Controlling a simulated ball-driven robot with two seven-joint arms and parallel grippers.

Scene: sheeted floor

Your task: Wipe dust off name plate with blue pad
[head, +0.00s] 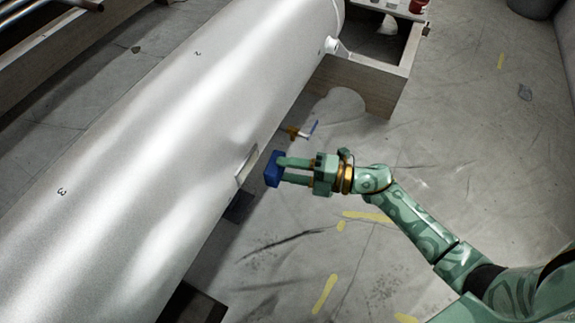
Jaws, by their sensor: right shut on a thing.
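The name plate (246,167) is a small pale rectangle on the lower right side of a large silver tank (165,120). My right gripper (283,170) is shut on the blue pad (272,169), a small dark blue block held at its fingertips. The pad is just to the right of the name plate, and a small gap seems to separate them. Dust on the plate is too small to make out. My left gripper is not in view.
A wooden support frame (362,86) stands under the tank's far end. A short pipe stub (333,45) juts from the tank. The sheeted floor (450,150) to the right is mostly clear.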

